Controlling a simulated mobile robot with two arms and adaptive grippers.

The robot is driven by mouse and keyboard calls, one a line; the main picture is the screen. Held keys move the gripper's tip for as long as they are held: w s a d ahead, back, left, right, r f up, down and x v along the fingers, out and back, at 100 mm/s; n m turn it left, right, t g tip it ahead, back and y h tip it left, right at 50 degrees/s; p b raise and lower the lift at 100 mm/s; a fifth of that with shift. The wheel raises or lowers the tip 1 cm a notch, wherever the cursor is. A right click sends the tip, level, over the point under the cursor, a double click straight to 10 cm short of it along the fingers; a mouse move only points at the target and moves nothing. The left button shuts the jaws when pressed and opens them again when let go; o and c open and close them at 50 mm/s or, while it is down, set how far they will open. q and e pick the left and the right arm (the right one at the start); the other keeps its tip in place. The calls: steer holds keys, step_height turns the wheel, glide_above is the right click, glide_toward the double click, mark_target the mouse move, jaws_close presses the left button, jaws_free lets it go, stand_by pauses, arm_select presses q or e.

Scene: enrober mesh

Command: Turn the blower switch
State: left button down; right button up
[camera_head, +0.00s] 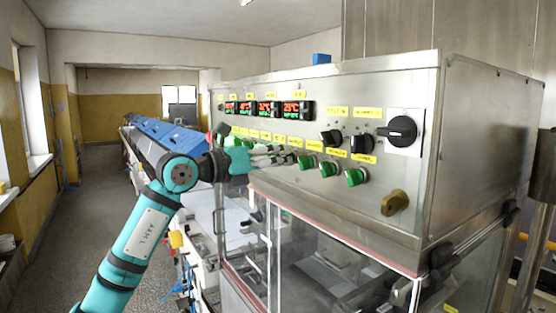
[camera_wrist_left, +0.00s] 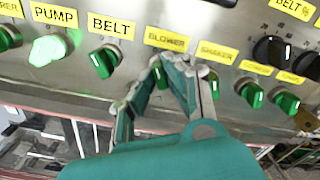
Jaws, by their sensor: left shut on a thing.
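The blower switch (camera_wrist_left: 161,77) is a green knob under the yellow BLOWER label (camera_wrist_left: 166,40) on the steel control panel (camera_head: 400,80). In the left wrist view my left gripper (camera_wrist_left: 174,70) has its fingers around this knob and is shut on it. The fingers hide most of the knob, so its angle is hard to read. In the head view the left gripper (camera_head: 286,157) reaches the panel from the left, at the row of green switches, and covers the blower switch. My right gripper is in neither view.
The belt switch (camera_wrist_left: 104,61) and lit pump switch (camera_wrist_left: 47,50) sit left of the blower; the shaker switch (camera_wrist_left: 213,84) is close on its right. Red-digit displays (camera_head: 268,108) are above. A large black rotary switch (camera_head: 401,130) is at right. Clear guard doors (camera_head: 315,255) are below.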

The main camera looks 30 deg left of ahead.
arm_select(q)
steer(key=shift+a+r, duration=0.1)
steer(key=shift+r, duration=0.05)
steer(key=c, duration=1.4)
jaws_free()
steer(key=shift+o, duration=0.2)
steer(key=v, duration=1.2)
